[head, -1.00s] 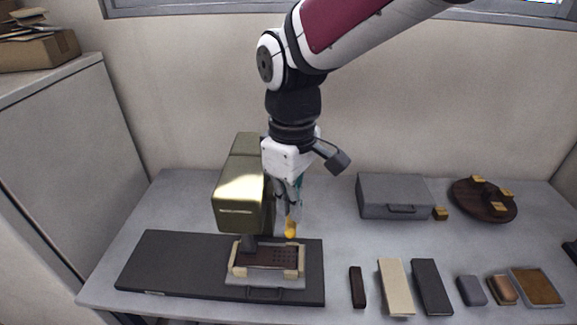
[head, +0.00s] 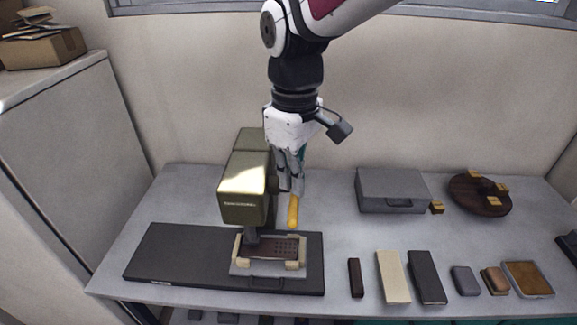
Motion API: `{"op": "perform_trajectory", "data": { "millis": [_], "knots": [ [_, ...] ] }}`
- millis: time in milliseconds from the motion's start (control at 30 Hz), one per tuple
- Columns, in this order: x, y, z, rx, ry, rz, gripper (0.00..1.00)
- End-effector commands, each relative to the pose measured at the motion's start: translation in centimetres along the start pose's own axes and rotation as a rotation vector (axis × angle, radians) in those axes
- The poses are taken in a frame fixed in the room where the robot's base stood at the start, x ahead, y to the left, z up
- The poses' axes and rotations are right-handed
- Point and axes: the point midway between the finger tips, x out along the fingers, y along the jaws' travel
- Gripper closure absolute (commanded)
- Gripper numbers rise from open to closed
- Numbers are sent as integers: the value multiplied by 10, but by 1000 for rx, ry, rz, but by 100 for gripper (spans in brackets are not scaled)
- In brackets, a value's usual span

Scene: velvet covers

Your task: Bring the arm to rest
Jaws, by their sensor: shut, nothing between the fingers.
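My gripper (head: 289,188) hangs from the arm with its fingers pointing down, just right of the olive-green machine (head: 245,190). The fingers are together and hold nothing. A yellow piece (head: 293,211) shows just below and behind the fingertips, apart from them as far as I can tell. Below and left of the gripper, a small frame with pale ends and a brown dotted plate (head: 270,249) sits under the machine's head on a dark base board (head: 180,258). The gripper partly hides the machine's right side.
Right of the base lie a dark strip (head: 355,277), a cream block (head: 393,276), a dark block (head: 427,277) and several smaller pieces. A grey case (head: 392,190) and a round brown stand (head: 480,197) are behind. A cabinet (head: 65,150) stands left. The table's middle is clear.

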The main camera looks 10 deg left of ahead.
Motion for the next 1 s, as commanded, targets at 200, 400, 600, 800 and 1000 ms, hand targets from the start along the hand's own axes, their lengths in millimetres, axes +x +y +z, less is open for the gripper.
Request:
{"op": "perform_trajectory", "data": {
  "millis": [200,400,600,800,1000],
  "knots": [
    [-4,5,8,29,10,12,100],
    [-24,31,55,228,76,77,100],
    [-40,48,121,502,176,153,100],
    [-39,49,181,769,286,215,100],
    [-29,42,222,981,388,256,100]
  ]
}}
